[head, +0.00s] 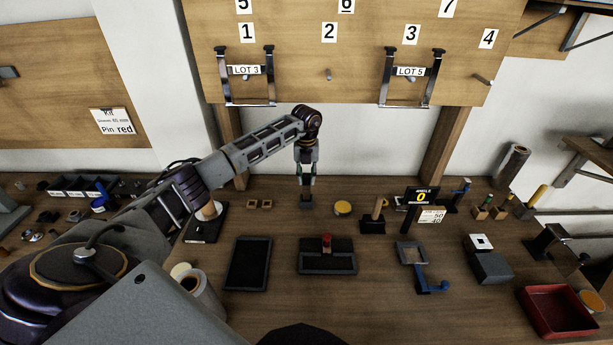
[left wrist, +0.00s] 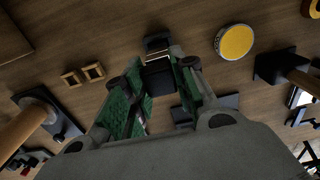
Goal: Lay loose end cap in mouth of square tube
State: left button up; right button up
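A small dark square block (head: 306,204), which looks like the loose end cap, is on the bench below my left gripper (head: 306,186). In the left wrist view the dark block (left wrist: 158,78) shows between the fingertips (left wrist: 161,66). The fingers stand apart and point down; no clear grip on the block shows. A square grey piece with an open-looking top (head: 411,253) and a blue handle is farther right. A pale square end with a dark centre (head: 480,241) is beyond it. I cannot tell which is the square tube. My right gripper is not in view.
A yellow disc (head: 342,208) lies right of my left gripper, and small wooden frames (head: 259,203) lie left. A post on a dark base (head: 373,220), a black tray (head: 248,264), a red-topped fixture (head: 328,262) and a red bin (head: 556,312) stand around.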

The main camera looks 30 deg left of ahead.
pick_arm(q)
jog(key=o, duration=0.4)
jog(key=shift+o, duration=0.2)
jog(key=shift+r, duration=3.75)
jog(key=shift+s+d, duration=0.1)
jog(key=shift+s, duration=0.05)
